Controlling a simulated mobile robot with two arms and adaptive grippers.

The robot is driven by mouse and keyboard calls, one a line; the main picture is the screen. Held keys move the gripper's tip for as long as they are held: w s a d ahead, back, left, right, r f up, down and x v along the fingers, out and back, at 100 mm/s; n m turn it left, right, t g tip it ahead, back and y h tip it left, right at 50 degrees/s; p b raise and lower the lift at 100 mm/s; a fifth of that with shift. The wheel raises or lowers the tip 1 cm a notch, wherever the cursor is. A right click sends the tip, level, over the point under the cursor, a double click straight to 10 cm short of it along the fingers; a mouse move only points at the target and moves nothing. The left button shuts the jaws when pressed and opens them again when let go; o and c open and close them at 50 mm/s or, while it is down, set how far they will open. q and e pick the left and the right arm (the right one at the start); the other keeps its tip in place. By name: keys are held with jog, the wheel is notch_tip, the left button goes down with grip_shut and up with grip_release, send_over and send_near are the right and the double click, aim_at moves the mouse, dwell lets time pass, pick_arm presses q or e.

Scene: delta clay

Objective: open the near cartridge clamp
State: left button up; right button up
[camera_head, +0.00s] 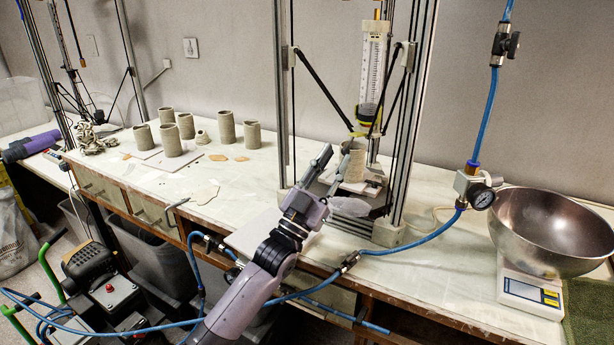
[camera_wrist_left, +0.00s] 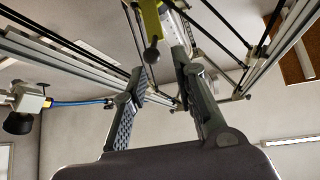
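The near printer's clear cartridge (camera_head: 373,65) hangs upright in its frame, with a white scale on it. A yellow clamp piece (camera_head: 358,133) shows at its lower end. In the left wrist view a yellow-green clamp part (camera_wrist_left: 152,18) ends in a dark round knob (camera_wrist_left: 153,56). My left gripper (camera_head: 334,163) is below and left of the clamp, fingers pointing up. It is open and empty; in the wrist view the knob appears between the two fingertips (camera_wrist_left: 162,66), with no contact that I can make out. My right gripper is not in view.
Printer posts (camera_head: 284,95) and thin black rods surround the cartridge. A clay cylinder (camera_head: 354,163) stands beneath it. Several clay pots stand at left.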

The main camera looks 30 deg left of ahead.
pick_arm(q)
jog(key=s+a, duration=0.2)
jog(key=s, duration=0.7)
jog(key=shift+s+a, duration=0.2)
jog(key=shift+s, duration=0.1)
jog(key=shift+r, duration=0.1)
jog(key=shift+c, duration=0.3)
